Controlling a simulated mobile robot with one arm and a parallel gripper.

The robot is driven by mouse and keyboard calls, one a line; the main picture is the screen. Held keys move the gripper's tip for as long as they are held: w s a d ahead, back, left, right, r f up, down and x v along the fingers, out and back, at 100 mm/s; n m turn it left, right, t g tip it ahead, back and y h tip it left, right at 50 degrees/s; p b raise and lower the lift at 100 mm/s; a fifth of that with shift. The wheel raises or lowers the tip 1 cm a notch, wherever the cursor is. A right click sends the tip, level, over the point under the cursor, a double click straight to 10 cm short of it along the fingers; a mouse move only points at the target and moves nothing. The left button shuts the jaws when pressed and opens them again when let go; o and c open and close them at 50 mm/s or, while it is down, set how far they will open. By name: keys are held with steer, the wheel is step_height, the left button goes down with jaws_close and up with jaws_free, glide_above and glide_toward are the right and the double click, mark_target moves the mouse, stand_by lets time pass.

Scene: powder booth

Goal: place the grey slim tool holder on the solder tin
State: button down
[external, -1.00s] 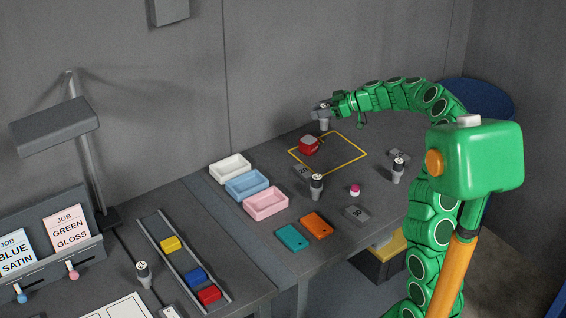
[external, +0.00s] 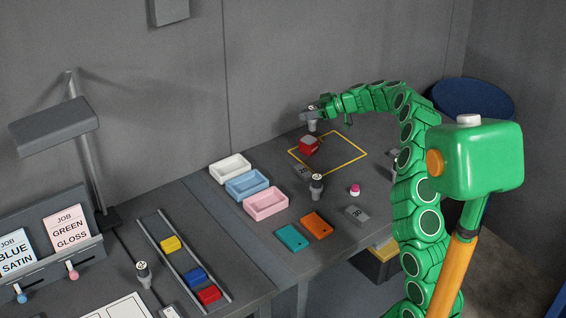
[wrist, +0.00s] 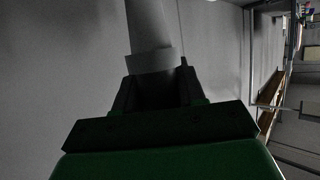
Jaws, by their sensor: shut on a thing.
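My gripper (external: 311,112) is at the back of the bench, shut on a slim grey cylinder, the grey slim tool holder (external: 312,126). The holder hangs roughly upright below the jaws. In the wrist view the grey holder (wrist: 148,28) sticks out from between the dark jaws (wrist: 155,85). A small red item with a light grey top (external: 308,146), which may be the solder tin, sits just below the holder in the picture, at the yellow outline's left part. I cannot tell the exact height gap between them.
A dark holder with a white top (external: 316,185), a grey block (external: 357,214) and a pink-and-white piece (external: 355,190) stand in front. White (external: 230,168), blue (external: 246,184) and pink trays (external: 265,204) are left. The yellow outline's (external: 348,165) middle is clear.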

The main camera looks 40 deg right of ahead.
steer(key=shift+w+d+f, duration=0.1)
steer(key=shift+w+f, duration=0.3)
steer(key=shift+f, duration=0.55)
steer(key=shift+w+d+f, duration=0.1)
steer(key=shift+w+f, duration=0.25)
steer(key=shift+f, duration=0.6)
steer(key=shift+w+d+f, duration=0.1)
steer(key=shift+w+f, duration=0.3)
steer(key=shift+f, duration=0.55)
steer(key=shift+a+f, duration=0.1)
steer(key=shift+f, duration=0.05)
steer(key=c, duration=0.7)
jaws_free()
steer(key=shift+o, duration=0.2)
steer(key=shift+s+r, duration=0.1)
steer(key=shift+r, duration=0.1)
steer(key=v, duration=1.2)
